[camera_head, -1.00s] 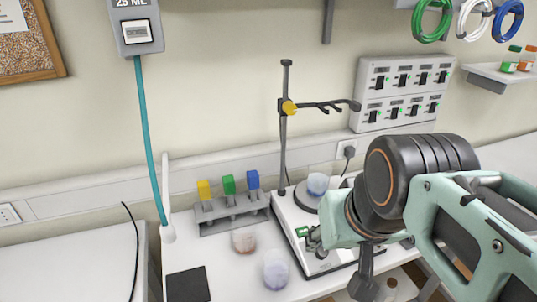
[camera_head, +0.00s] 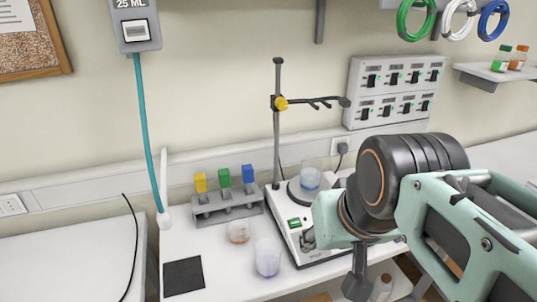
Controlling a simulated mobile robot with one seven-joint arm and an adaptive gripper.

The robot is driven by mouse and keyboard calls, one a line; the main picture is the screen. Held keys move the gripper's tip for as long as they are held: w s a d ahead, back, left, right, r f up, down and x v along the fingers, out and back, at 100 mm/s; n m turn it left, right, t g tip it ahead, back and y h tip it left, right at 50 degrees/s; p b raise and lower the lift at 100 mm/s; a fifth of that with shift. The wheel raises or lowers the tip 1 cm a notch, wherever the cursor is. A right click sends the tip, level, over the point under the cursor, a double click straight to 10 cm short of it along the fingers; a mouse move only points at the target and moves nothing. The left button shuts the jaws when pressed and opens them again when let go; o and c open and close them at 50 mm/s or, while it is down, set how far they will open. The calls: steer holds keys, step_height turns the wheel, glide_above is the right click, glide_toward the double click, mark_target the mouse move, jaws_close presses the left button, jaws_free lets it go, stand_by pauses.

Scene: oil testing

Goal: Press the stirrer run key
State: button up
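The right part of the panel is hidden by my arm.
A clamp stand (camera_head: 277,120) rises behind the stirrer, its arm reaching right. A grey rack (camera_head: 226,208) with yellow, green and blue tops stands left. Two beakers (camera_head: 238,231) (camera_head: 267,260) stand close to the stirrer's left side. A black mat (camera_head: 184,275) lies front left.

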jaws_close()
stand_by(1.3)
